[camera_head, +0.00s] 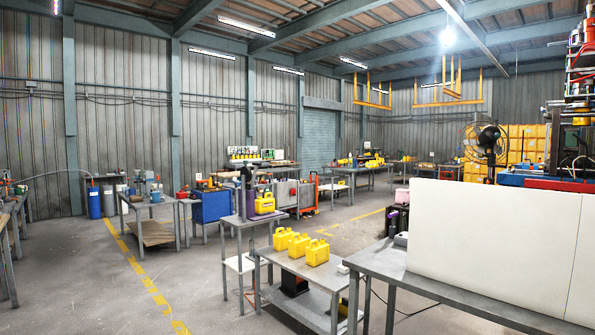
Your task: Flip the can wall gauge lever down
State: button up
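No gripper or arm of mine is in view. A dark upright device with a purple part (248,203) stands on a small high grey table (233,221) near the middle. It may be the can wall gauge, but it is too small to tell. Its lever cannot be made out, so I cannot tell whether it is up or down. A yellow jerry can (265,205) stands just right of this device.
Several yellow cans (318,253) stand on a lower grey table (290,268) in front. A grey table (400,276) with a white panel (490,240) fills the near right. A blue cabinet (210,206) stands behind. The floor at left (90,290) is open, with yellow lines.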

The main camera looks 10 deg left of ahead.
aim_at(257, 165)
jog(key=i+j+u, duration=0.25)
jog(key=i, duration=0.2)
jog(key=i+u, duration=0.3)
jog(key=i, duration=0.15)
jog(key=i+j+u, duration=0.15)
jog(key=i+u, duration=0.3)
jog(key=i, duration=0.5)
jog(key=i+l+u, duration=0.2)
jog(key=i+u, duration=0.2)
jog(key=i, duration=0.55)
jog(key=i+z, duration=0.15)
jog(key=i, duration=0.5)
jog(key=i+j+z, duration=0.15)
jog(key=i, duration=0.45)
jog(key=i+j+z, duration=0.15)
jog(key=i, duration=0.45)
jog(key=i+l+z, duration=0.1)
jog(key=i+z, duration=0.3)
jog(key=i, duration=0.35)
jog(key=i+j+z, duration=0.1)
jog(key=i+z, duration=0.3)
jog(key=i, duration=0.4)
